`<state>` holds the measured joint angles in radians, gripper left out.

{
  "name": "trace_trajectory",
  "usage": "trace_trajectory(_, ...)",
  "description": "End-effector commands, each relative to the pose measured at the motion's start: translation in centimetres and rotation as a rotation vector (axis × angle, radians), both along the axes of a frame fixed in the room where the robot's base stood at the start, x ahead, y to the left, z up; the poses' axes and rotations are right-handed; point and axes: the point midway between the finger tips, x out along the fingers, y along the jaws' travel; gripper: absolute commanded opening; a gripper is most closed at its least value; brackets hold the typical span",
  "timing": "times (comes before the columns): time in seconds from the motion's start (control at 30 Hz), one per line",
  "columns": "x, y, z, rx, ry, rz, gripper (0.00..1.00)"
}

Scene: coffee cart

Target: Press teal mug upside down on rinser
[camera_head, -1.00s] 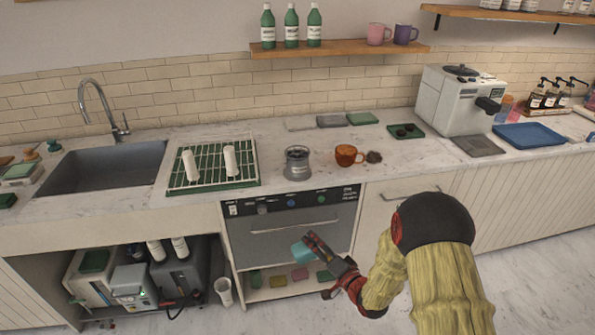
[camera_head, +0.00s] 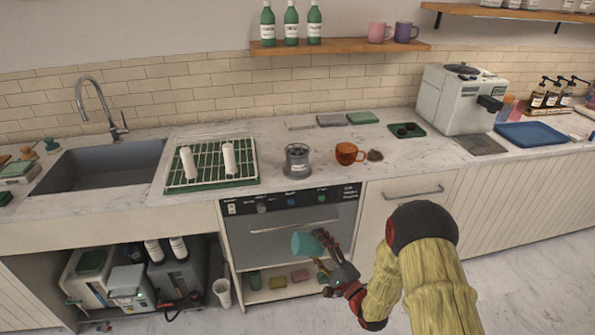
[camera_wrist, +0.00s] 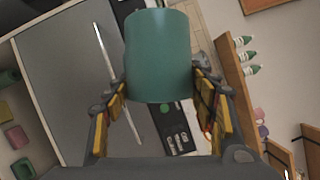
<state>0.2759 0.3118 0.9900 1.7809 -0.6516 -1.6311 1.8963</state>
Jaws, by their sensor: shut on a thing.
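The teal mug (camera_head: 307,244) is held in my gripper (camera_head: 326,243), in front of the dishwasher front below the counter. In the wrist view the mug (camera_wrist: 160,55) sits between both yellow-padded fingers of my gripper (camera_wrist: 163,95), which touch its sides. The mug looks tipped on its side in the head view; I cannot tell which way its mouth faces. A round grey metal device with a label, perhaps the rinser (camera_head: 297,160), stands on the counter near the front edge, above and behind the mug.
A green drying rack (camera_head: 212,184) with two white cylinders is to the left. The sink (camera_head: 100,173) is further left. The counter's front edge lies between mug and device.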

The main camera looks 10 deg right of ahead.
Motion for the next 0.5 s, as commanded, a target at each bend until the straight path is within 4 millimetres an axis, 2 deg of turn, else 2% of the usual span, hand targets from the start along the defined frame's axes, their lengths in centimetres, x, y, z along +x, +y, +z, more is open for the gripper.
trace_trajectory(0.1,0.03,0.08,-0.26,0.149,-0.002,0.001,0.21)
trace_trajectory(0.2,0.04,0.02,-0.09,0.221,-0.002,0.001,0.21)
trace_trajectory(0.5,0.06,-0.02,0.12,0.244,-0.003,-0.001,0.21)
